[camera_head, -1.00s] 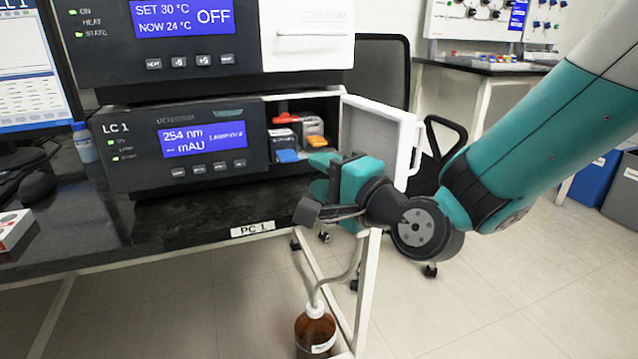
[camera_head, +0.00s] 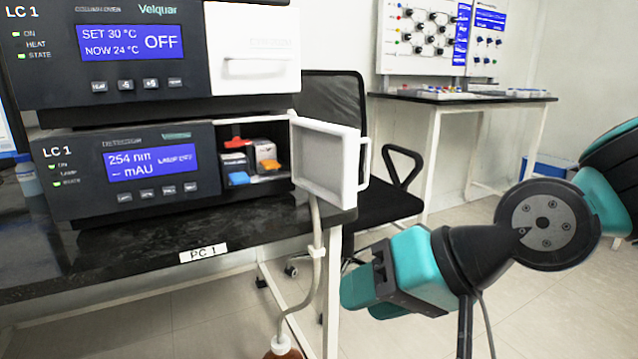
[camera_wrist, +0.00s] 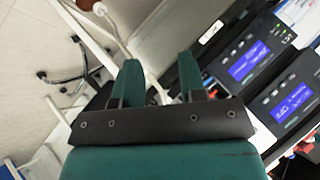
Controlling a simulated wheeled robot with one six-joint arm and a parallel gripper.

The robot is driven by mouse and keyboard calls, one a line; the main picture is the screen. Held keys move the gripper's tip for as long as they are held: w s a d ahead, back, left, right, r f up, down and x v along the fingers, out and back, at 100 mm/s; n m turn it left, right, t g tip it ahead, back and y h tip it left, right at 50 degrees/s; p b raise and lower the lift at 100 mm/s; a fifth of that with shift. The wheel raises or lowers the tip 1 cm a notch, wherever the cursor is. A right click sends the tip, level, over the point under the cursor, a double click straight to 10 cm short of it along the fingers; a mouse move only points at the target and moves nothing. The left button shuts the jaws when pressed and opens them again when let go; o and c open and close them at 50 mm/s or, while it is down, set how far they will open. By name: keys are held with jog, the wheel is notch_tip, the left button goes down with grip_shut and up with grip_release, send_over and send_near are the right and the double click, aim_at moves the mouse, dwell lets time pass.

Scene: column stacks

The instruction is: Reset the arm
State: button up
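My gripper (camera_head: 366,300) is at the right of the head view, beyond the bench's front corner and lower than its top. It has a teal body and teal fingers pointing left. In the wrist view my gripper (camera_wrist: 158,72) shows its two fingers apart with nothing between them. It is clear of the detector (camera_head: 140,172) and its open compartment door (camera_head: 325,160).
The compartment holds small boxes (camera_head: 267,155). A tube (camera_head: 316,245) runs from near the door to a brown bottle (camera_head: 283,350) below. A black chair (camera_head: 335,110) and a second bench (camera_head: 460,98) stand behind. Open floor lies around my gripper.

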jog(key=s+d+n+g+h+p, duration=0.2)
jog(key=s+d+n+g+h, duration=0.25)
jog(key=s+d, duration=0.45)
notch_tip(320, 180, up, 31)
jog(key=p, duration=3.1)
jog(key=shift+d+r+p, duration=0.1)
jog(key=shift+r+p, duration=0.25)
jog(key=shift+c, duration=0.7)
grip_shut()
jog(key=shift+f, duration=0.1)
